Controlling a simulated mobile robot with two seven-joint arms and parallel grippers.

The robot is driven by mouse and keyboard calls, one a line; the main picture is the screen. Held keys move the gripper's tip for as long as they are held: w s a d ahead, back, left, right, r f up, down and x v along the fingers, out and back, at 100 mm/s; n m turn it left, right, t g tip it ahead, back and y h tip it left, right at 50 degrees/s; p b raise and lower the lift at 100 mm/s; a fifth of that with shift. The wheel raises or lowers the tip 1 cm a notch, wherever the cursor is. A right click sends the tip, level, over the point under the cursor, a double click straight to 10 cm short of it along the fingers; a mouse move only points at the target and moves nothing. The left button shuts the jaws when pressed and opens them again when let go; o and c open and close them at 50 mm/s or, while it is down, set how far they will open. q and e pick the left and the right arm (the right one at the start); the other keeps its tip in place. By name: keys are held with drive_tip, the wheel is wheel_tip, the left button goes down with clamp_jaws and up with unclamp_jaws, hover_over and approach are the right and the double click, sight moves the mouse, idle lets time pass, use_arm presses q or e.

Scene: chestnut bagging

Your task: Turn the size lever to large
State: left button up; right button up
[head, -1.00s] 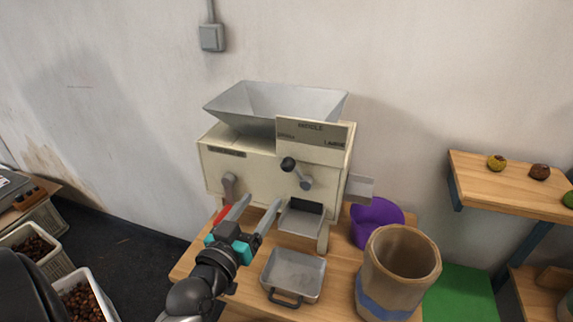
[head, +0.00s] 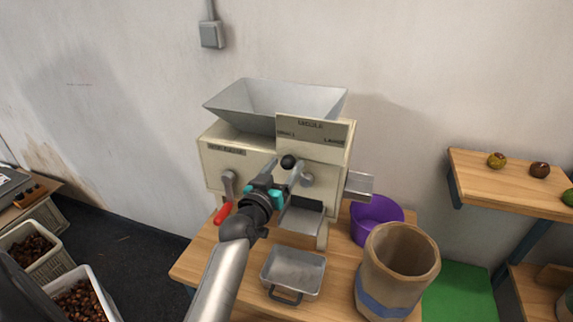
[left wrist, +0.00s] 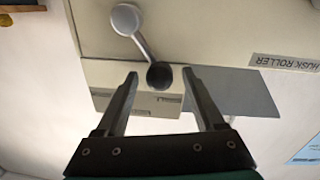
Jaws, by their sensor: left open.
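The size lever (head: 298,170) is on the front of the cream sorting machine (head: 237,171). Its black knob (head: 288,161) tilts up and left from the round pivot, towards the SMALL label on the sign plate (head: 313,129). MIDDLE is at the plate's top and LARGE at its right. My left gripper (head: 284,167) is open at the lever. In the left wrist view the black knob (left wrist: 160,75) lies between the open fingertips (left wrist: 159,73), with a gap visible on each side. My right gripper is not in view.
A second crank with a red handle (head: 223,213) is at the machine's left. Below stand a metal tray (head: 294,270), a purple bowl (head: 376,219) and a tan container with a blue band (head: 401,258). A shelf (head: 515,181) is at right, chestnut crates (head: 35,246) at left.

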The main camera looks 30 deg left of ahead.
use_arm(q)
drive_tip(key=shift+w+a, duration=0.15)
drive_tip(key=shift+w, duration=0.55)
clamp_jaws()
idle(1.1)
